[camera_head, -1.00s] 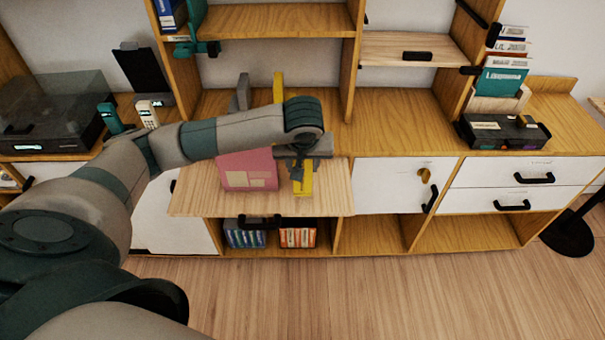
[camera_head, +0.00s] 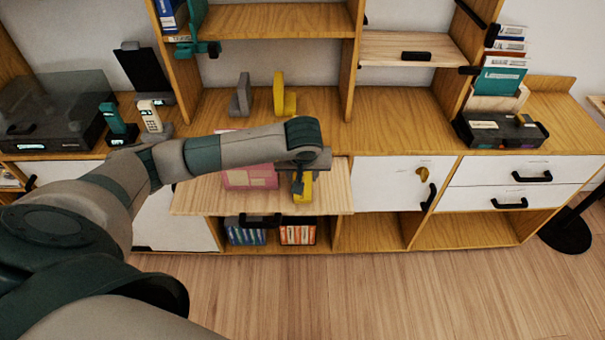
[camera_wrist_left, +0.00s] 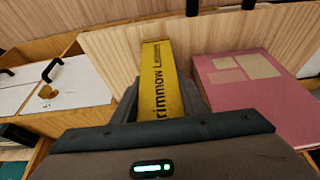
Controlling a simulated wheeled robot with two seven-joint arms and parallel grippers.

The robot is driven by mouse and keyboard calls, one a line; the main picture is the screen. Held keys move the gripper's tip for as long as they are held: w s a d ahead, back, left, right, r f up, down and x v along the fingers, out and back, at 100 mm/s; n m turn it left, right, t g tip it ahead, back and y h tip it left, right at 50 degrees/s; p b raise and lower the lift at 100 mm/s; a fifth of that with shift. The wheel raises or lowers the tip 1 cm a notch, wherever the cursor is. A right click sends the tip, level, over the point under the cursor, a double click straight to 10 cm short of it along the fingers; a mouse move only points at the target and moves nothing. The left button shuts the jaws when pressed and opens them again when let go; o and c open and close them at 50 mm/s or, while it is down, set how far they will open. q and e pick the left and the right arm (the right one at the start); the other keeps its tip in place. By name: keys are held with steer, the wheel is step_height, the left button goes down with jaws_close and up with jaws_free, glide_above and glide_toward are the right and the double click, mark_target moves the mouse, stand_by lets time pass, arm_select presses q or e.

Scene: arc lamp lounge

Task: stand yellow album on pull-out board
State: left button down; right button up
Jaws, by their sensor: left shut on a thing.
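The yellow album (camera_head: 303,188) is upright between the fingers of my left gripper (camera_head: 301,180), over the pull-out board (camera_head: 235,205). In the left wrist view the album's lettered spine (camera_wrist_left: 160,85) faces the camera, and the left gripper's fingers (camera_wrist_left: 160,108) close on its sides. I cannot tell whether its lower edge touches the board. A pink album (camera_head: 248,178) stands on the board just left of it, partly hidden by my arm; it also shows in the left wrist view (camera_wrist_left: 250,95), apart from the yellow one. My right gripper is not in view.
A grey bookend (camera_head: 240,97) and a yellow bookend (camera_head: 284,97) stand on the counter behind. Boxed media (camera_head: 297,235) sit in the cubby under the board. Phones (camera_head: 150,117) and a record player (camera_head: 50,112) are at left. The board's right end is bare.

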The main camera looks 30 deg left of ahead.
arm_select(q)
steer(key=c, duration=1.1)
jaws_free()
steer(key=shift+b+v, duration=1.65)
steer(key=shift+v, duration=4.45)
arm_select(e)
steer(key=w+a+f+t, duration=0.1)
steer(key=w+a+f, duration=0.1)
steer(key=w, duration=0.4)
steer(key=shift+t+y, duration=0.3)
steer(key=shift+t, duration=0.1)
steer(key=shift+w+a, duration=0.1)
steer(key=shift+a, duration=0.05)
